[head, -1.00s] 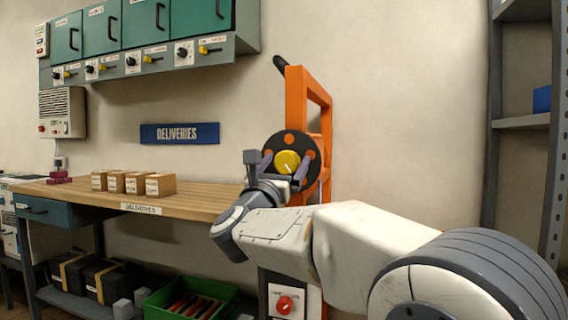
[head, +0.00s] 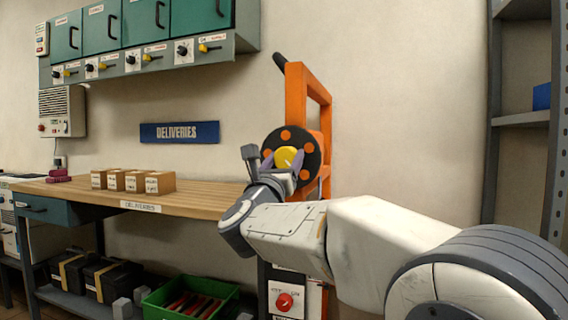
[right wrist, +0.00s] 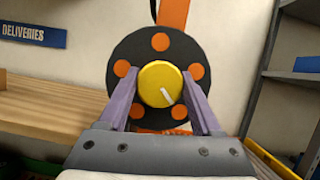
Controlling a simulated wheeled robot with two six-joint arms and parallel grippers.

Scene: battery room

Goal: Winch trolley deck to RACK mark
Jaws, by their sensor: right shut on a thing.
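The orange trolley frame (head: 295,100) stands upright against the wall, right of the bench. On it is a black winch disc (head: 310,142) with orange spots and a yellow knob (head: 284,157) at its centre. My right gripper (head: 284,172) is shut on the yellow knob. In the right wrist view its purple fingers (right wrist: 160,103) sit on either side of the knob (right wrist: 158,84), whose white line points down and right. The trolley deck and a RACK mark cannot be made out. My left gripper is not in view.
A wooden bench (head: 200,197) with several small boxes (head: 130,181) stands to the left, a green crate (head: 165,303) below it. A red knob on a white panel (head: 285,302) sits low under my arm. Grey shelving (head: 520,122) stands at right.

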